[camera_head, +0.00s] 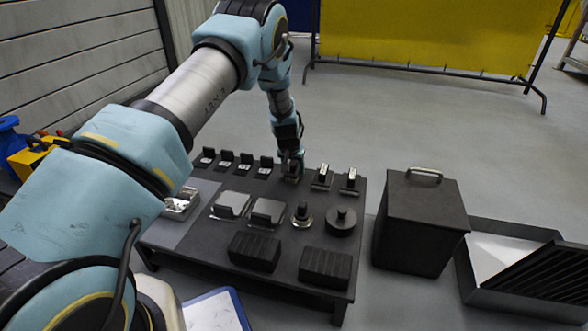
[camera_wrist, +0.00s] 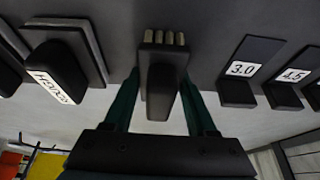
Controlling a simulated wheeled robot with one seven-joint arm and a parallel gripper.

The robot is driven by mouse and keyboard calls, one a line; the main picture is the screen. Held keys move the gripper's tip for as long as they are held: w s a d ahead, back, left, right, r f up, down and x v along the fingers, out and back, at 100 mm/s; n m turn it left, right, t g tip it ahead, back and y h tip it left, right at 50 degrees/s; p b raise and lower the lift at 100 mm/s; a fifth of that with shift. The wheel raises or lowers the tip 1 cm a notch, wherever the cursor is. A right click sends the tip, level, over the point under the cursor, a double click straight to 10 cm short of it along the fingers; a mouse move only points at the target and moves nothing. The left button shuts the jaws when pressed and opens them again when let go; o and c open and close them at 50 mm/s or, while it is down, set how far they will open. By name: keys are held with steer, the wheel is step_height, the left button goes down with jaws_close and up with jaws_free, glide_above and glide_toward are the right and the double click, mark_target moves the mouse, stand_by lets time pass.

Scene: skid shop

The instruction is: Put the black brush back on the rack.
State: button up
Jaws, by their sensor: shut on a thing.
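The black brush (camera_wrist: 162,88) is between the two teal fingers of my gripper (camera_wrist: 162,110) in the wrist view. It has a dark block-shaped body, and a short row of tan tufts shows at its upper end. My gripper (camera_head: 291,172) is shut on it, low over the back of the dark bench (camera_head: 205,236) in the head view. The brush is hard to make out there, and I cannot tell whether it touches the surface. A row of small black holders with white labels (camera_head: 226,160) stands left of my gripper. I cannot tell which part is the rack.
Two labelled upright pieces (camera_head: 322,176) stand just right of my gripper. Grey-topped blocks (camera_head: 267,212), a knobbed round weight (camera_head: 342,221) and ribbed black blocks (camera_head: 325,267) are nearer. A lidded black bin (camera_head: 420,220) stands right of the bench. Open floor lies behind.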

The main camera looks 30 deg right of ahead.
steer(key=o, duration=1.3)
steer(key=shift+f, duration=0.1)
